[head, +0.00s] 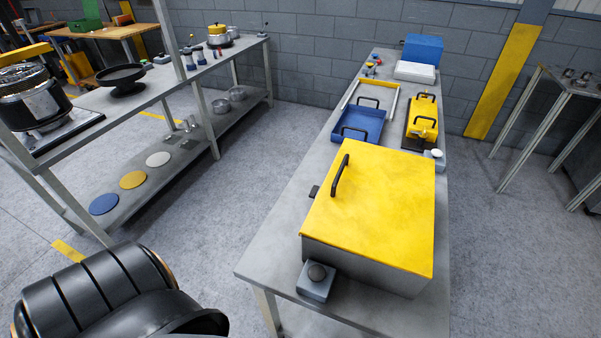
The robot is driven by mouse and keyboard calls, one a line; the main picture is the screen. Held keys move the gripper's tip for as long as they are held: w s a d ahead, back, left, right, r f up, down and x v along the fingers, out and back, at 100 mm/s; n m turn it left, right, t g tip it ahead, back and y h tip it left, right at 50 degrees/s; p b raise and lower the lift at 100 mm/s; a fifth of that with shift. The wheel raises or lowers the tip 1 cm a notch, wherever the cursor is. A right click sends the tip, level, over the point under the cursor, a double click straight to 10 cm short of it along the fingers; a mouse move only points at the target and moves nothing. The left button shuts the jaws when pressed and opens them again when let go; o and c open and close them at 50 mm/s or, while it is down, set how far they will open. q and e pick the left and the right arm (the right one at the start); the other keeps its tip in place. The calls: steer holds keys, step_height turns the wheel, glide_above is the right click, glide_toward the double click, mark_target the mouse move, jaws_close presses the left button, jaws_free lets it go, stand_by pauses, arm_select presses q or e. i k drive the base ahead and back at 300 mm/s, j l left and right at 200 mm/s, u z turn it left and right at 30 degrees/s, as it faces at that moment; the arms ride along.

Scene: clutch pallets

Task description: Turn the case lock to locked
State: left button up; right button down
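A large case (380,258) with grey walls and a flat yellow lid (385,205) stands on the metal table; its lid is down. A black handle (341,175) is on the lid near the left edge. A small dark tab (314,191) sticks out at the case's left side. A grey block with a dark round knob (317,272) sits at the case's near left corner. I cannot tell which of these is the lock, or its turn position. Neither of my grippers is in view.
Behind the case, the table (283,232) holds a blue tray (361,123), a yellow case (421,117) and a blue box (423,48). A grey block with a white knob (436,154) stands at the case's far right corner. A long shelf bench (110,110) is left, across open floor.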

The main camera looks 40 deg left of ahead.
mark_target(313, 194)
steer(key=k+j, duration=0.1)
steer(key=j, duration=1.6)
steer(key=z, duration=0.25)
steer(key=i+j+z, duration=0.1)
steer(key=j+z, duration=0.25)
steer(key=j, duration=0.25)
steer(key=j+z, duration=0.4)
steer(key=j, duration=0.2)
steer(key=j+z, duration=0.35)
steer(key=j, duration=0.25)
